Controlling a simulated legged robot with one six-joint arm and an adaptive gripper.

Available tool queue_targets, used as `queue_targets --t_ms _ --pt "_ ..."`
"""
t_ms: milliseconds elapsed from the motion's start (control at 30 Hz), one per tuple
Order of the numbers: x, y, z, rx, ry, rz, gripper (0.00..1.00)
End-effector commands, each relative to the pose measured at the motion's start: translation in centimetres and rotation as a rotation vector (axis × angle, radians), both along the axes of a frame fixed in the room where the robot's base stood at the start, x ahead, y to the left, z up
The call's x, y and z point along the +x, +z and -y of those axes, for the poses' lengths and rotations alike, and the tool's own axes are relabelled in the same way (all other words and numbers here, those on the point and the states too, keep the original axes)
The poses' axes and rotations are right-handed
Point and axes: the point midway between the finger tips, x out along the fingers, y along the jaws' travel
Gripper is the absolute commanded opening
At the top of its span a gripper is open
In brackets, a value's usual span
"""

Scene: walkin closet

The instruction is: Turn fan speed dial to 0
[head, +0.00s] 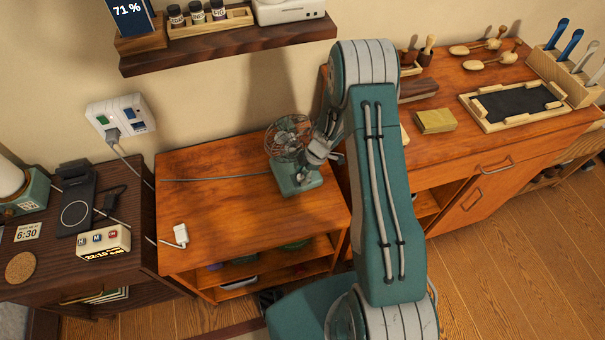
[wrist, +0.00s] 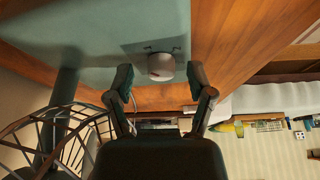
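A small teal desk fan (head: 297,178) with a round wire cage stands on the orange-brown wooden cabinet top in the head view. My gripper (head: 318,157) is right beside the fan, above its base. My gripper (wrist: 159,80) is open, with one finger on each side of the dial and visible gaps between. The dial's pointer and numbers are too small to read. The wire cage (wrist: 65,135) is close at lower left.
The wooden cabinet top (head: 215,215) is mostly clear left of the fan, apart from a cable and a white plug (head: 181,235). A dark wall shelf (head: 225,47) hangs above. A dark nightstand (head: 35,265) stands at left, and a longer cabinet (head: 480,165) with trays is at right.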

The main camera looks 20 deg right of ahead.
Motion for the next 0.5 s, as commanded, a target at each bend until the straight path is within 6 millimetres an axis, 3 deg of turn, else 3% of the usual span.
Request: queue_targets --t_ms 233,500 --pt "-0.08 0.07 -0.03 0.001 -0.043 -0.001 0.69" --pt "-0.26 0.06 -0.08 0.001 -0.272 -0.001 0.69"
